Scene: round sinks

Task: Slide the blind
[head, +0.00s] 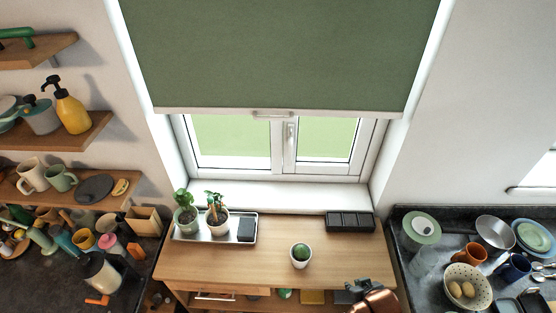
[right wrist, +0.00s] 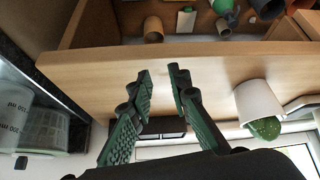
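The green roller blind (head: 280,50) covers the upper part of the window in the head view. Its pale bottom bar (head: 190,110) carries a small white handle (head: 272,114) at its middle, above the window's lower panes. My right gripper (head: 362,288) shows at the bottom edge of the head view, low at the front of the wooden cabinet and far below the handle. In the right wrist view its two green-padded fingers (right wrist: 159,72) are apart with nothing between them. The blind is not in the right wrist view. My left gripper is not in view.
A wooden cabinet (head: 275,255) stands under the window. On it are a potted cactus (head: 301,255), a metal tray (head: 215,238) with plants, and a black box (head: 350,222). Shelves (head: 60,135) stand left; a dish-filled counter (head: 400,240) lies right.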

